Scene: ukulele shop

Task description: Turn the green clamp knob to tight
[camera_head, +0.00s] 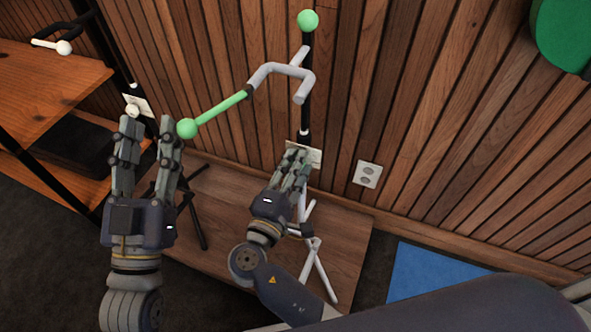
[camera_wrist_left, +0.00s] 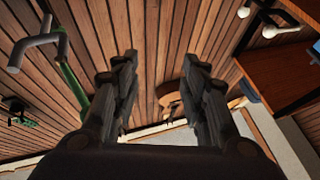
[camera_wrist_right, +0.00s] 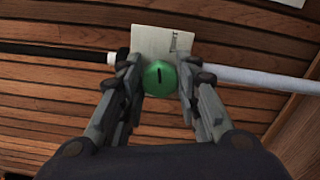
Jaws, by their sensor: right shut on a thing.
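The green clamp knob (camera_wrist_right: 160,78) sits between the fingertips of my right gripper (camera_wrist_right: 159,76) in the right wrist view. The fingers touch it from both sides. A dark line on its face stands near upright. A pale card (camera_wrist_right: 152,42) with small, unreadable marks is behind it. In the head view my right gripper (camera_head: 292,157) is at the stand's pole (camera_head: 305,115), where black tube meets white, and its fingers hide the knob. My left gripper (camera_head: 147,130) is open and empty, with a gap between its fingers (camera_wrist_left: 160,75) in the left wrist view.
A green rod with a ball end (camera_head: 187,128) reaches from the stand's grey hook (camera_head: 285,70) close beside my left fingers. Another stand with a card (camera_head: 140,103) is behind them. A wooden shelf (camera_head: 50,85) is at left, a slatted wall behind. A blue mat (camera_head: 430,270) lies right.

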